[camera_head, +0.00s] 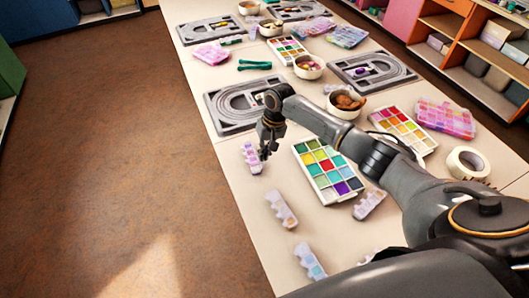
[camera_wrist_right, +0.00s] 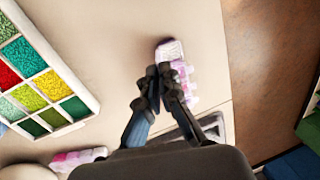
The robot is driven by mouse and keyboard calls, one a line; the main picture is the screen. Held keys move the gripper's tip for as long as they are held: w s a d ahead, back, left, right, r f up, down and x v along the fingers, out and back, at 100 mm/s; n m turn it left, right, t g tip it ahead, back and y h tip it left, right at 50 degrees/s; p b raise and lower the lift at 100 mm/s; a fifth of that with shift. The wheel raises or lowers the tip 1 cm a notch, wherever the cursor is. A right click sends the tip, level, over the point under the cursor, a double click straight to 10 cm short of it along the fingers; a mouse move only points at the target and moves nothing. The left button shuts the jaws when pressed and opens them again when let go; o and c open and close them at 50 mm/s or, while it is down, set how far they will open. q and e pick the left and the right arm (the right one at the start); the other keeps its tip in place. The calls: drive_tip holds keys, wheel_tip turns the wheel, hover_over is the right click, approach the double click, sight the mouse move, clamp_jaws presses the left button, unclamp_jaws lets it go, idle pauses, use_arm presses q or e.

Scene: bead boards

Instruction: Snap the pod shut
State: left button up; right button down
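A small white and purple pod (camera_head: 251,158) lies on the table near its left edge, just left of my right gripper (camera_head: 267,153). In the right wrist view the pod (camera_wrist_right: 174,50) lies beyond the fingertips, and the fingers hide part of it. There my right gripper (camera_wrist_right: 160,70) has its two fingers close together, shut, over or against the pod's side. I cannot tell whether the fingertips touch it or whether its lid is fully down. My left gripper is not in view.
Similar pods (camera_head: 281,208) lie nearer on the table (camera_head: 235,175). A bead tray (camera_head: 328,172) stands right of my gripper, and a grey bead board (camera_head: 225,109) lies behind it. Bowls, tape (camera_head: 468,163) and more trays crowd the right. Floor lies beyond the left edge.

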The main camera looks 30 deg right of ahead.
drive_tip(key=p, duration=0.1)
drive_tip(key=a+h+p, duration=0.1)
drive_tip(key=shift+w+r+h+p, duration=0.1)
drive_tip(key=shift+r+h+p, duration=0.2)
drive_tip(key=shift+r+p, duration=0.1)
drive_tip(key=shift+a+f+g+h+p, duration=0.1)
drive_tip(key=shift+a+g+h+p, duration=0.2)
drive_tip(key=shift+a+h+p, duration=0.3)
drive_tip(key=shift+w+a+f+h, duration=0.15)
drive_tip(key=shift+a+h, duration=0.15)
drive_tip(key=shift+h, duration=0.5)
drive_tip(key=shift+w+a+f+g+h, duration=0.1)
drive_tip(key=shift+a+f+g+h, duration=0.15)
drive_tip(key=shift+h, duration=0.4)
drive_tip(key=shift+a+f+g+h, duration=0.1)
drive_tip(key=shift+a+h, duration=0.2)
drive_tip(key=shift+h, duration=0.35)
drive_tip(key=shift+b, duration=0.3)
drive_tip(key=c, duration=1.6)
unclamp_jaws()
drive_tip(key=shift+o, duration=0.2)
drive_tip(key=shift+r, duration=0.1)
